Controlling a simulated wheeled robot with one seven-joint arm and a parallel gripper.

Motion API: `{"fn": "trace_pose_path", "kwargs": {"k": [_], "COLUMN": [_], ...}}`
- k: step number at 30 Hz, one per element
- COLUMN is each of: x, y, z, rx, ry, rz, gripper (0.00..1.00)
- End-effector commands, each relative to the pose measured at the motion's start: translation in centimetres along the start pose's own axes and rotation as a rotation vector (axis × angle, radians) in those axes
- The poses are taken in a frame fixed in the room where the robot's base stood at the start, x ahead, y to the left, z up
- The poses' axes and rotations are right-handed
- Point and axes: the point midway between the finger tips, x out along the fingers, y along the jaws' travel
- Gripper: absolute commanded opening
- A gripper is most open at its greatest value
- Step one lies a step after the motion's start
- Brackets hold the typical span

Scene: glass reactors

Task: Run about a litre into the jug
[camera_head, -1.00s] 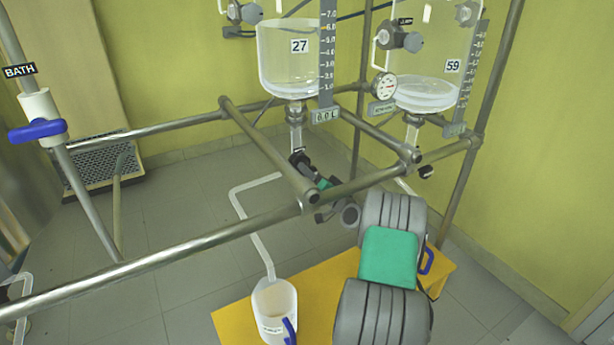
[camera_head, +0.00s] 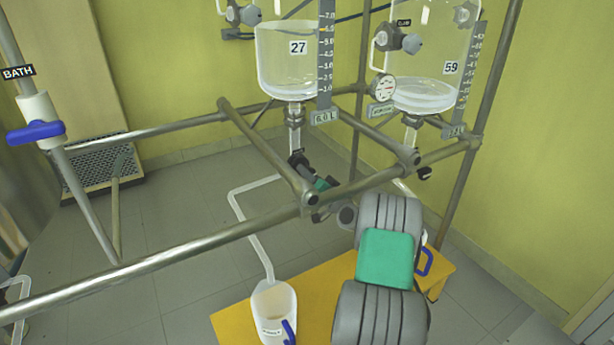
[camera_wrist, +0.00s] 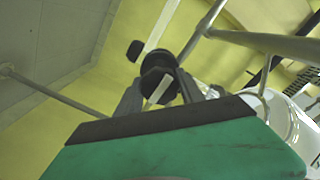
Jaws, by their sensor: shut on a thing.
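A glass vessel marked 27 (camera_head: 287,70) hangs in the metal frame, with a scale beside it and a drain neck (camera_head: 295,115) below. A bent pale outlet tube (camera_head: 250,228) runs from under it down to the jug (camera_head: 273,318). The jug is white with a blue handle and stands under the tube's end; its liquid level is unclear. My gripper (camera_wrist: 158,90) is shut on a black valve knob (camera_wrist: 157,62) in the wrist view. In the head view it reaches the drain valve (camera_head: 298,160) below vessel 27; my arm partly hides this area.
A second vessel, marked 59 (camera_head: 424,92), hangs at the right with clear liquid low in it. Frame rails (camera_head: 180,245) cross in front. A yellow stand (camera_head: 235,322) carries the jug. A blue-handled BATH valve (camera_head: 36,132) is at the left. Another blue handle (camera_head: 425,262) shows behind my arm.

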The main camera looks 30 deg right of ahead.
Motion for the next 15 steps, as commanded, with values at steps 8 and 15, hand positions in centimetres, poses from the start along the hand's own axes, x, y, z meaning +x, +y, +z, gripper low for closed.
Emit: {"fn": "trace_pose_path", "kwargs": {"k": [8, 15], "x": [0.1, 0.1], "y": [-0.3, 0.0], "z": [0.5, 0.4], "rx": [-0.005, -0.075], "ry": [-0.004, -0.004], "rz": [-0.003, -0.004], "gripper": [0.04, 0.04]}}
